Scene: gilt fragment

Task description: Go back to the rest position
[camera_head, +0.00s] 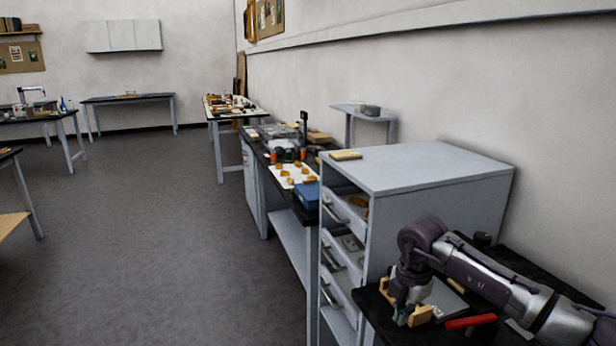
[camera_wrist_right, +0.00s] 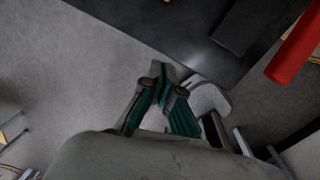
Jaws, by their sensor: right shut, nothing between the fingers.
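My right gripper (camera_head: 402,308) hangs low at the front left corner of the black table (camera_head: 372,318), beside the grey drawer cabinet. In the right wrist view its fingertips (camera_wrist_right: 163,78) are together with nothing between them, partly over grey floor and close to the dark table edge. Tan pieces (camera_head: 421,316) show right beside the fingers in the head view; I cannot tell whether they touch. My left gripper is out of view.
A red object (camera_head: 470,322) lies on the black table right of the gripper; it also shows in the right wrist view (camera_wrist_right: 298,45). The grey cabinet (camera_head: 430,165) stands close behind, drawers partly open, a tan block (camera_head: 345,155) on top. Open floor (camera_head: 170,240) lies left.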

